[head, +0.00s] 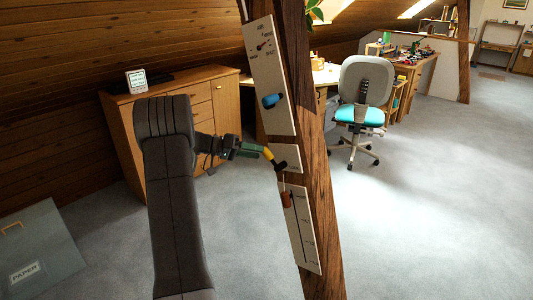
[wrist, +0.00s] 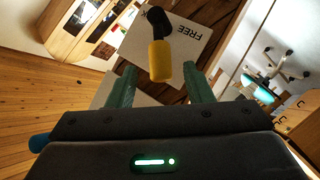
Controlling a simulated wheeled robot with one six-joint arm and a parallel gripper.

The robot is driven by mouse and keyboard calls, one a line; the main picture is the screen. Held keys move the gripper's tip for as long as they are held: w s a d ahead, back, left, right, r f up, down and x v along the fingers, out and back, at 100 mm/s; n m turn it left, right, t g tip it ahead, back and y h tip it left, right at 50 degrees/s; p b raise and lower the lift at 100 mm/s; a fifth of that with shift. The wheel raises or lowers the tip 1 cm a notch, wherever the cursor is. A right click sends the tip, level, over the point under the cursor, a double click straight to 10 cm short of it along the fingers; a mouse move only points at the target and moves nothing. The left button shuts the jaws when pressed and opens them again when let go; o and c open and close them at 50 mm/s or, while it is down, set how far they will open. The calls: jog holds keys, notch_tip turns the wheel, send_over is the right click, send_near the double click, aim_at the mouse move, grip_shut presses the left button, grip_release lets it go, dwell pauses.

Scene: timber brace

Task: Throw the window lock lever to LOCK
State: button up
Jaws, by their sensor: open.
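The lock lever has a yellow grip (head: 268,154) and a black hub (head: 281,166) on a small pale plate (head: 288,155) on the timber post. In the head view the grip sticks out up and left from the hub. In the wrist view the plate (wrist: 190,52) reads FREE; I cannot make out a LOCK label. My gripper (head: 258,151) is open, with its green fingers at the lever. In the wrist view the yellow grip (wrist: 159,62) lies between the two fingers of my gripper (wrist: 160,78), with gaps on both sides.
Above the lever, a tall panel (head: 263,75) carries a red pointer and a blue knob (head: 272,101). Below, another panel (head: 306,235) has a slider with an orange-brown handle (head: 286,199). A wooden cabinet (head: 185,110) stands behind. An office chair (head: 362,100) stands right; carpet there is open.

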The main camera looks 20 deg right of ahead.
aim_at(267, 154)
jog(key=x, duration=0.5)
grip_shut()
